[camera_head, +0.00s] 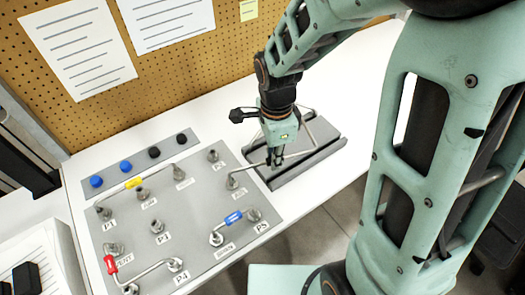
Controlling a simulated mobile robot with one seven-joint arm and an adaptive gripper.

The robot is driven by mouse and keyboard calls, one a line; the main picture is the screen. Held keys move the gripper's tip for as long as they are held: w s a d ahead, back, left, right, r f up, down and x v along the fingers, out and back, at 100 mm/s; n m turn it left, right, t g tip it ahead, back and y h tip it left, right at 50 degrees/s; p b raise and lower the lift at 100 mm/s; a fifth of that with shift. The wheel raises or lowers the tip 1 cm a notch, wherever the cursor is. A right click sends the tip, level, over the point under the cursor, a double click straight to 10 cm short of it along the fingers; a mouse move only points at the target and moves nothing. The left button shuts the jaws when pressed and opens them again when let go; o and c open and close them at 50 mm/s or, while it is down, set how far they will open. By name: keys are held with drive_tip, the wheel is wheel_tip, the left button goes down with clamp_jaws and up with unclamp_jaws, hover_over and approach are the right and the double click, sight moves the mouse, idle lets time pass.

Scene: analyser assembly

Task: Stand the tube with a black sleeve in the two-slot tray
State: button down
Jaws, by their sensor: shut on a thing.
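My gripper (276,158) points down at the left part of the grey two-slot tray (322,153) and is shut on a thin bent metal tube (250,166). One end of this tube reaches left, over the grey panel's right edge near a fitting. A thin bent length also shows to the right of my gripper, above the tray; I cannot tell whether it is the same tube. The black sleeve is not clearly visible, probably covered by the dark fingers. The tray's slots are partly hidden by my gripper, and I cannot tell whether the tube touches the tray.
The grey panel (195,240) carries metal fittings and tubes with red (110,265), blue (233,218) and yellow (133,183) sleeves. Two blue and two black caps (154,152) line its back strip. A pegboard (160,65) stands behind. White table is clear right of the tray.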

drive_tip(key=w+d, duration=0.1)
drive_tip(key=d, duration=0.3)
drive_tip(key=w+d+m, duration=0.1)
drive_tip(key=d, duration=0.3)
drive_tip(key=w+d+m, duration=0.1)
drive_tip(key=d, duration=0.3)
drive_tip(key=shift+w, duration=0.3)
drive_tip(key=shift+a+f+b, duration=0.1)
drive_tip(key=shift+f+b, duration=2.1)
drive_tip(key=shift+f, duration=0.9)
drive_tip(key=shift+f+b, duration=0.9)
drive_tip(key=shift+f, duration=0.35)
drive_tip(key=c, duration=1.8)
unclamp_jaws()
drive_tip(key=shift+c, duration=0.2)
wheel_tip(320, 180, up, 12)
drive_tip(key=shift+a+r, duration=0.1)
